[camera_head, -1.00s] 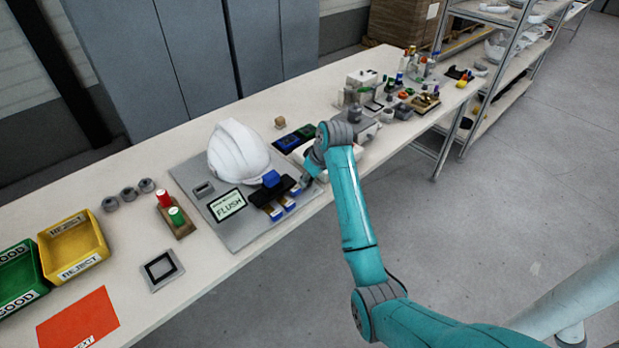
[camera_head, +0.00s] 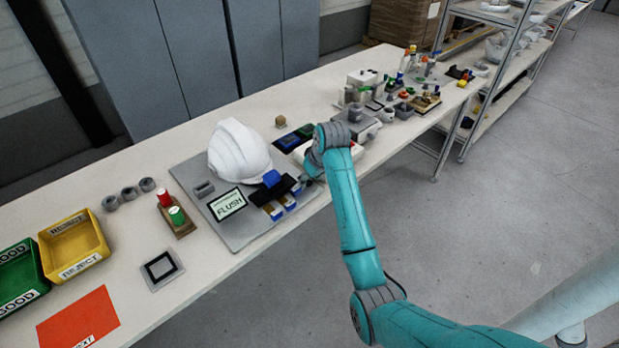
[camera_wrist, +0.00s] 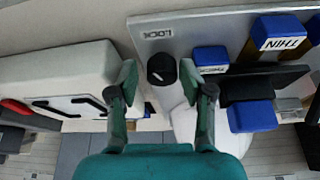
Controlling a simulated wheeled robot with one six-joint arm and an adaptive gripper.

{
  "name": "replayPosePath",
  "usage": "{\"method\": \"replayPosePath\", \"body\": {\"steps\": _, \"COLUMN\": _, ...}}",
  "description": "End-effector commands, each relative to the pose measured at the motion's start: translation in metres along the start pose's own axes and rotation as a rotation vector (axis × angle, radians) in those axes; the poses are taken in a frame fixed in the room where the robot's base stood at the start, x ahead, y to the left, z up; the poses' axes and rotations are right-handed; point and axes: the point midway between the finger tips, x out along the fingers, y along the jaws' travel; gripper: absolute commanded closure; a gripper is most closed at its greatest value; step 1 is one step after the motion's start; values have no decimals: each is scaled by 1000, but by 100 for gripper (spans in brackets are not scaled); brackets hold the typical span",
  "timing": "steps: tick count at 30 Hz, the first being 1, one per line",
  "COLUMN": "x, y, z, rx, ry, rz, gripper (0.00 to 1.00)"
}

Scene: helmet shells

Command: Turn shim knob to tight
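A round black knob (camera_wrist: 162,69) with a small pale mark shows in the wrist view, at the edge of a grey plate beside an upside-down label reading LOCK. I cannot make out a "tight" label. My gripper (camera_wrist: 160,84) is open, one finger on each side of the knob, with a visible gap at each side. In the head view my gripper (camera_head: 312,172) is partly hidden by my own wrist, at the right end of the grey plate (camera_head: 238,240), and the knob is hidden.
A white helmet shell (camera_head: 238,150) and a display reading FLUSH (camera_head: 227,204) are on the plate. In the wrist view, a black bar (camera_wrist: 265,84) and another blue block (camera_wrist: 252,116) lie close to the right finger. A pale box (camera_wrist: 60,75) lies close to the left finger.

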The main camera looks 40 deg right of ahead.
Motion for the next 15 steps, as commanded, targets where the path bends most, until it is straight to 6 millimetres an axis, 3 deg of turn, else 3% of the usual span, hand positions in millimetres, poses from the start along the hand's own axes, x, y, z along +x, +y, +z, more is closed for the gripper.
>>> {"method": "replayPosePath", "body": {"steps": 15, "x": -3, "y": -2, "z": -2, "rx": -3, "ry": 4, "rz": -2, "gripper": 42}}
